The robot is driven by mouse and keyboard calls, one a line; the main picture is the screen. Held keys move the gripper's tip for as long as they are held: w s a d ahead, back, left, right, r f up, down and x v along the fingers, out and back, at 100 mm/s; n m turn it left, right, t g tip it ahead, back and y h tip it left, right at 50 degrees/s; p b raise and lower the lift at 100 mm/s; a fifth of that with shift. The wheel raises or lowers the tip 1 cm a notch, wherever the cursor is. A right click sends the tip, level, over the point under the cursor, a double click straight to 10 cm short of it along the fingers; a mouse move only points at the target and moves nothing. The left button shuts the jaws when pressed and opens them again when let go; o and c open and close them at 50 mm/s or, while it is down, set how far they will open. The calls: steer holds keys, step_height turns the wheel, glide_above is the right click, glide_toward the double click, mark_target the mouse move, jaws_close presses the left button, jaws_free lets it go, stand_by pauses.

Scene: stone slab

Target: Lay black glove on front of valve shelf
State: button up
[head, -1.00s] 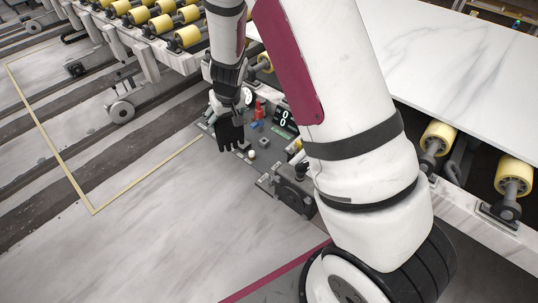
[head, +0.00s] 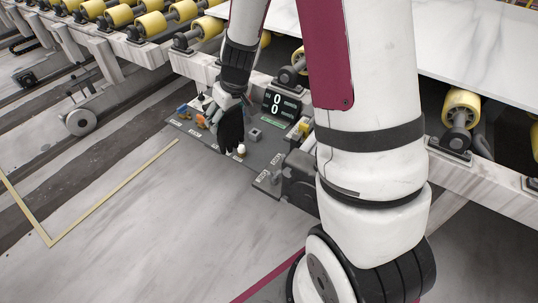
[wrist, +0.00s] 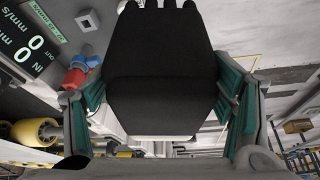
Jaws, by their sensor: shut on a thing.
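The black glove (head: 231,128) hangs fingers down from my gripper (head: 228,103) in the head view. In the wrist view the glove (wrist: 160,75) fills the middle, held between the two green-padded fingers of my gripper (wrist: 158,100). The grey valve shelf (head: 258,155) runs along the machine's side, carrying small valves and knobs. The glove appears in front of and over the shelf's front part, beside a small white knob (head: 241,150). I cannot tell whether it touches the shelf.
An orange valve (head: 200,121) and a blue one (head: 182,110) stand left of the glove. A black digital display (head: 280,105) rises behind it. Yellow rollers (head: 152,24) and a white slab (head: 470,45) lie behind. Open floor (head: 130,225) stretches in front.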

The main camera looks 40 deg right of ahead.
steer(key=d+f+n+b, duration=0.1)
steer(key=d+f+b, duration=0.3)
steer(key=d+b, duration=0.45)
steer(key=d+f+n+b, duration=0.1)
steer(key=d+f+b, duration=0.35)
steer(key=d, duration=0.75)
steer(key=shift+y, duration=0.4)
steer(key=f+b, duration=0.1)
steer(key=f, duration=0.1)
steer(key=f+b, duration=0.2)
steer(key=f, duration=0.1)
steer(key=w+f+b, duration=0.1)
steer(key=f+b, duration=0.1)
steer(key=f, duration=0.1)
steer(key=shift+d+f, duration=0.1)
steer(key=shift+f+b, duration=0.2)
steer(key=shift+b, duration=0.1)
steer(key=o, duration=1.1)
steer(key=shift+o, duration=0.2)
steer(key=shift+r, duration=0.15)
